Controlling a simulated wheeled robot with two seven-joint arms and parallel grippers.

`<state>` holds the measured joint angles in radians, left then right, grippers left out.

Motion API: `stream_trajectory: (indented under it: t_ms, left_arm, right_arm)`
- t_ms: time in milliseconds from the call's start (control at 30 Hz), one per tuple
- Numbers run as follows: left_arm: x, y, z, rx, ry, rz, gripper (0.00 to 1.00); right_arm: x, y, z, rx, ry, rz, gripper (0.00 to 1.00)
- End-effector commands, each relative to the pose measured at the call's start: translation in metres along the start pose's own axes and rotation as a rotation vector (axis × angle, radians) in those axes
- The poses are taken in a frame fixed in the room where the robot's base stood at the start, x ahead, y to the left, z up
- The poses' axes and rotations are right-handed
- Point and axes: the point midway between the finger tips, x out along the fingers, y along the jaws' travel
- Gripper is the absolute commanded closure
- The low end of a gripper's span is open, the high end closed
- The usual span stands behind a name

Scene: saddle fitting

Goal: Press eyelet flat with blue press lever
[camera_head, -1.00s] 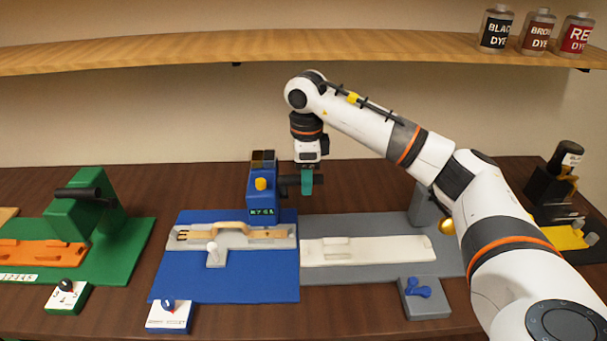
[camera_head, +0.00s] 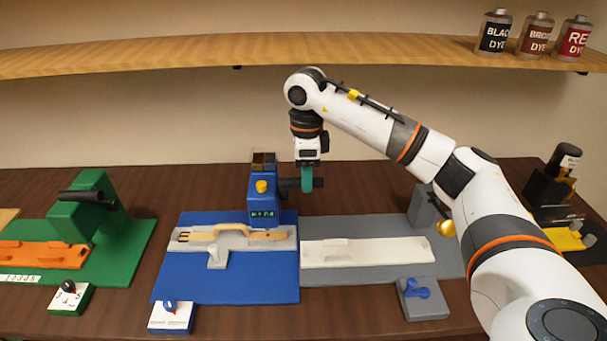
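The blue press (camera_head: 262,200) stands at the back of a blue base plate (camera_head: 250,290). It has a yellow knob, a small lit display and a black lever (camera_head: 288,183) sticking out to the right. A tan strap (camera_head: 205,236) lies on a grey bed under the press head. The eyelet is too small to make out. My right gripper (camera_head: 307,182) points down at the lever's outer end. Its teal finger overlaps the black handle, which shows on both sides of it. Its grip cannot be made out. My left gripper is out of view.
A green press (camera_head: 92,205) with an orange bed stands left. A grey station (camera_head: 330,278) with a pale strip (camera_head: 370,250) adjoins on the right. My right arm spans the right side. Several dials sit along the front. A shelf (camera_head: 240,50) with dye bottles runs above.

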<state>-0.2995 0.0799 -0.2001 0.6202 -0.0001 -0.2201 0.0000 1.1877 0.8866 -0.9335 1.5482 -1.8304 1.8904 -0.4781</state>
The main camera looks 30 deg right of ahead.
Motion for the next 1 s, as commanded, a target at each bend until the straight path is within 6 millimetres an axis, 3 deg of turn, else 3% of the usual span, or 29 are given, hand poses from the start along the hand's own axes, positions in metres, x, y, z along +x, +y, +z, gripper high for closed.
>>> stream_trajectory:
  t_ms: [500, 1000]
  left_arm:
    - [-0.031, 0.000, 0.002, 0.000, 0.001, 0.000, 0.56]
    - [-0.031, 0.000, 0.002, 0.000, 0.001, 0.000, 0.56]
  right_arm:
    - [-0.044, 0.000, 0.000, 0.000, 0.001, 0.000, 0.56]
    - [-0.044, 0.000, 0.000, 0.000, 0.001, 0.000, 0.56]
